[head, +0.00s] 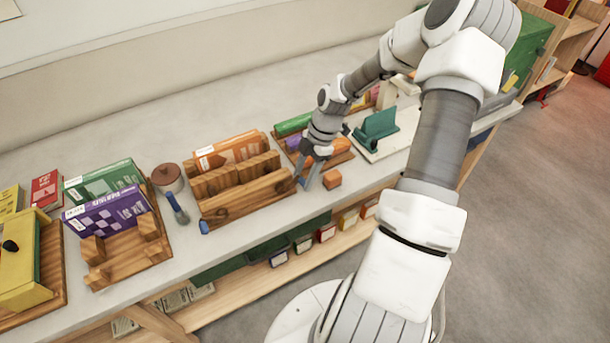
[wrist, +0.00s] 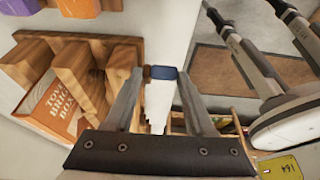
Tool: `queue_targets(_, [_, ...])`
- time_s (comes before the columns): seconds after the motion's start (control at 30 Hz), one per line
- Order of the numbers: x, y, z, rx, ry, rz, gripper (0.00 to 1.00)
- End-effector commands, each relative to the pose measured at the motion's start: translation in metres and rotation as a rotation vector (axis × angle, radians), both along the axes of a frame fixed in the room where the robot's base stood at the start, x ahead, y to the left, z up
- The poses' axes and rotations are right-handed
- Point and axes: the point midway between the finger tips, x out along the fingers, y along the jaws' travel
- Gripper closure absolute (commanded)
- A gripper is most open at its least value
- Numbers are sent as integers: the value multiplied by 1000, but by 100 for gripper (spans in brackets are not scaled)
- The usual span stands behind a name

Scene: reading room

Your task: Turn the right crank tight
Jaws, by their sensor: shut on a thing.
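The wooden press (head: 240,208) stands on the long counter, with an orange box in its back slot; it also shows at the left of the wrist view (wrist: 112,55). A blue knob (head: 204,227), apparently the left crank's, shows at the press's front left. The right crank's blue grip (wrist: 161,72) lies between my fingertips, close to the press's right end. My gripper (head: 308,183) reaches down there and is shut on that grip (wrist: 162,76). In the head view my fingers hide most of the right crank, and its arm is hard to make out.
An orange block (head: 332,180) sits right of my gripper near the counter's front edge. A tray of coloured pieces (head: 342,157) is behind it. The shelf below holds small boxes.

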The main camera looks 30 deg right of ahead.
Motion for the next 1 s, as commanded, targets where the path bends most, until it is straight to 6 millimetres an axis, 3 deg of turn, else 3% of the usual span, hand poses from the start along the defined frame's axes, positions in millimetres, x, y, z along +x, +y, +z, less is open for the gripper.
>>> queue_targets(0.03, [-8,0,-2,-22,20,6,100])
queue_targets(1.0, [-7,53,16,-732,-13,5,100])
